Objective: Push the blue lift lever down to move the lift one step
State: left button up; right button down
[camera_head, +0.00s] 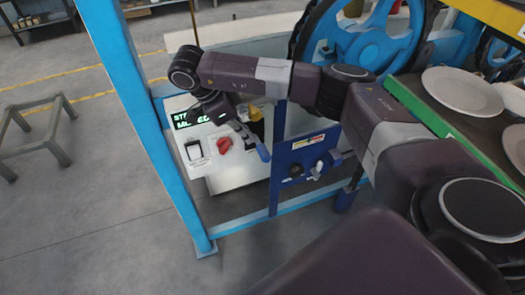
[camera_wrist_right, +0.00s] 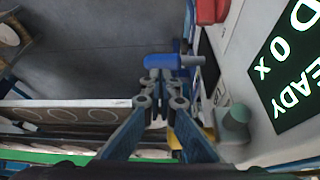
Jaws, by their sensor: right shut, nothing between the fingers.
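The blue lift lever (camera_wrist_right: 162,61) lies across the right wrist view, its grey shaft running right to the white panel. In the head view its blue handle (camera_head: 263,153) stands out at the panel's right side. My right gripper (camera_wrist_right: 157,78) is shut and empty, its fingertips right at the lever's handle. Whether they touch it I cannot tell. In the head view the right gripper (camera_head: 242,132) is small and partly hidden against the panel. My left gripper is not in view.
The white control panel (camera_head: 232,175) has a lit green display (camera_head: 197,116), a red knob (camera_head: 224,145) and a black-and-white switch (camera_head: 193,150). A blue frame post (camera_head: 150,130) stands left. A blue box (camera_head: 297,160) is right of the lever. Plates (camera_head: 462,90) lie far right.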

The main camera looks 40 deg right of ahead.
aim_at(261, 152)
jog(key=shift+f, duration=0.15)
jog(key=shift+b+x, duration=2.05)
jog(key=shift+x, duration=1.35)
